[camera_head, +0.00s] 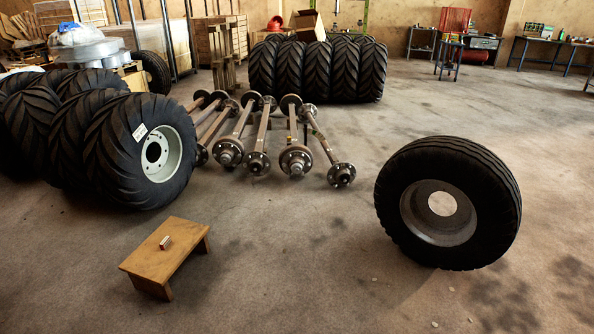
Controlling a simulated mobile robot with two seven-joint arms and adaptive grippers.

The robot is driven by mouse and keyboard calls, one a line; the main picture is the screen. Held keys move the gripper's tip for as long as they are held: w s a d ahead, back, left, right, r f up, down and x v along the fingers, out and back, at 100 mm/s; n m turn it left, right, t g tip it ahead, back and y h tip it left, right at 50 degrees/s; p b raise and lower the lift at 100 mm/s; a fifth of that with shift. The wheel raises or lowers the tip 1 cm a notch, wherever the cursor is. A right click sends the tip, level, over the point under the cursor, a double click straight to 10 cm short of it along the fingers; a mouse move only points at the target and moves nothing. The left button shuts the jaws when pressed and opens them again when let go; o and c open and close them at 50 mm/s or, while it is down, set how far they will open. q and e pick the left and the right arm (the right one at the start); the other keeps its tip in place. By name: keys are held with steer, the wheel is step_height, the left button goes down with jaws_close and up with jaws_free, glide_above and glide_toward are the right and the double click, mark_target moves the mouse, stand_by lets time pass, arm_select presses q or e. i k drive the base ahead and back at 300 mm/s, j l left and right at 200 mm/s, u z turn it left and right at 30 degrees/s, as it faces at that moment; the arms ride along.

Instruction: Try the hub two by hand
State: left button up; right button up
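Several trailer axles (266,128) lie side by side on the floor in the middle, their hubs facing me. Round flanged metal hubs show at their near ends: one at the left (228,152), one beside it (257,162), one further right (296,160) and one at the far right (341,174). I see no marking that tells which is hub two. Neither of my grippers is in view, and nothing touches the hubs.
A loose wheel (500,210) stands upright at right. Treaded wheels (110,160) stand at left, and a row of tyres (318,72) behind the axles. The floor between stool and wheel is clear.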

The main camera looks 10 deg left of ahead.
mark_target(295, 160)
steer(key=i+u, duration=0.3)
steer(key=i, duration=2.75)
